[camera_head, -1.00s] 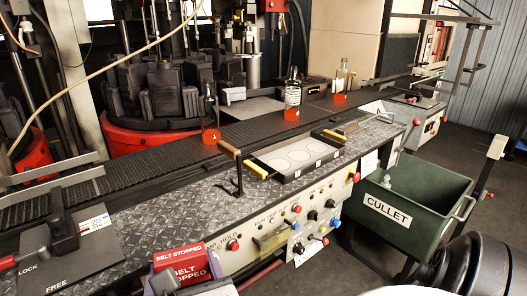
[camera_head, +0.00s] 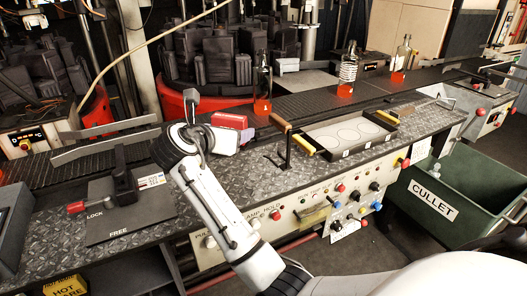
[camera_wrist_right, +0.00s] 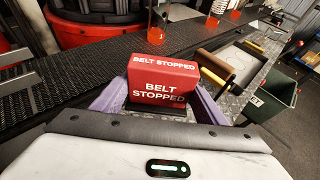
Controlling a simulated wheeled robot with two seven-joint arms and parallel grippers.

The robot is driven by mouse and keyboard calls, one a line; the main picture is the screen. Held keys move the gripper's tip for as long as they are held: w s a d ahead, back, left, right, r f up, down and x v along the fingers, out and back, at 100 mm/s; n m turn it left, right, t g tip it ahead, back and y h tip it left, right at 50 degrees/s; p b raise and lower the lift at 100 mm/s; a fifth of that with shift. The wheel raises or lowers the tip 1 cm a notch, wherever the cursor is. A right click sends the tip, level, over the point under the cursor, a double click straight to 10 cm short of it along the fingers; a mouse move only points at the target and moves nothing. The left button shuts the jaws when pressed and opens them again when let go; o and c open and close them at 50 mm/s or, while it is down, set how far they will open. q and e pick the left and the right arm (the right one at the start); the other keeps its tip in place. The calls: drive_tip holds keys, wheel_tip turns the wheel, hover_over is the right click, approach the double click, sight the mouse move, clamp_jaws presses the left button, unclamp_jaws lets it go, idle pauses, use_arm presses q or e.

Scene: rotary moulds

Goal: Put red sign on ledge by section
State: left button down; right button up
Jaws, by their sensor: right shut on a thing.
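The red sign (camera_head: 229,121), lettered BELT STOPPED, is in my right gripper at the belt-side edge of the chequered metal ledge (camera_head: 330,172). In the right wrist view the sign (camera_wrist_right: 163,84) stands upright with its lettering facing the camera. My right gripper (camera_wrist_right: 158,100) has its purple fingers on either side of the sign, shut on it. In the head view my white right arm hides part of the gripper and the ledge around it. I cannot tell whether the sign's bottom touches the ledge. My left gripper is not in view.
The dark conveyor belt (camera_head: 310,103) runs behind the ledge with red-bottomed bottles (camera_head: 262,90) on it. A tray with yellow handles (camera_head: 347,136), a LOCK/FREE lever plate (camera_head: 120,205) and a black T-handle (camera_head: 287,148) occupy the ledge. A green CULLET bin (camera_head: 470,185) stands at right.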

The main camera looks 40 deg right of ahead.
sight(233, 173)
wheel_tip(233, 173, down, 10)
drive_tip(key=shift+r+b, duration=0.2)
drive_tip(key=shift+b, duration=0.2)
drive_tip(key=o, duration=1.1)
drive_tip(key=shift+f, duration=0.15)
drive_tip(key=shift+o, duration=0.2)
drive_tip(key=shift+s+a+r, duration=0.15)
drive_tip(key=shift+a+r, duration=0.15)
drive_tip(key=v, duration=1.1)
drive_tip(key=shift+a+r, duration=0.1)
drive_tip(key=shift+a, duration=0.1)
